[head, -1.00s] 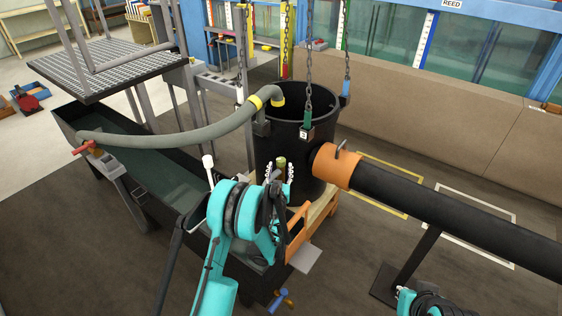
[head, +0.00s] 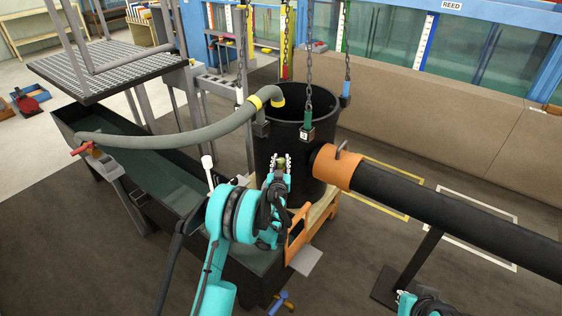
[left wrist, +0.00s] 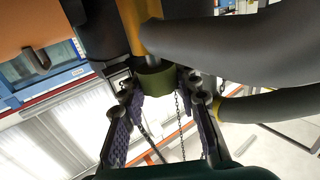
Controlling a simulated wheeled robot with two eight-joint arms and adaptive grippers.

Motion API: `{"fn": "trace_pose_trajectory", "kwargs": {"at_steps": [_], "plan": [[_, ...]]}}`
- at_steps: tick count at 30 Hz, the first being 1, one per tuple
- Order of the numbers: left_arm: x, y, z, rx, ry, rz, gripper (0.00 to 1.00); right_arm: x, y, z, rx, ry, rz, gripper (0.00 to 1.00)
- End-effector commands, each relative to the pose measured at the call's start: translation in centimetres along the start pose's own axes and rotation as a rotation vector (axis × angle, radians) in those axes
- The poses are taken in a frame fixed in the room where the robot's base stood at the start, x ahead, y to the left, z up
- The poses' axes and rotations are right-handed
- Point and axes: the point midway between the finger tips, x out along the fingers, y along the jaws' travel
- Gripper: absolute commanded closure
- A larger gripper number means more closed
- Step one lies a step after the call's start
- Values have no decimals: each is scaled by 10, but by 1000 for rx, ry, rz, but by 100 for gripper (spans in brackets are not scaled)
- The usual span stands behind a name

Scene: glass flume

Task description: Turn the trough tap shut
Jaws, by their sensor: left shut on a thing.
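A red tap handle (head: 84,148) sits at the hose end on the left rim of the long dark trough (head: 66,122). A blue tap handle (head: 279,302) with a brass-coloured part shows low at the trough's near end. I cannot tell which is the trough tap. My left gripper (head: 281,161) is beside the black bin, shut on a small olive-green cylinder (head: 281,162). In the left wrist view the cylinder (left wrist: 156,82) is between the fingers (left wrist: 160,108). Only a teal part of my right arm shows at bottom right; its gripper is out of view.
A grey hose (head: 190,135) arches from bin to trough. A black pipe with an orange collar (head: 336,166) juts in from the right. Dark floor (head: 350,270) is clear in front.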

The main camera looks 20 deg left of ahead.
Motion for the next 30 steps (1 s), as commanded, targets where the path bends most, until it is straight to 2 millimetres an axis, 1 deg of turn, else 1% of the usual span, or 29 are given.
{"fn": "trace_pose_trajectory", "kwargs": {"at_steps": [8,16,23,30], "plan": [[0,-1,0,0,0,25,98,0,0,0,0,0,0,100],[0,-2,0,0,0,118,98,0,0,0,0,0,0,100],[0,-2,0,1,0,238,98,0,0,0,0,0,0,100],[1,-3,0,0,0,439,98,0,0,0,0,0,0,100]]}}
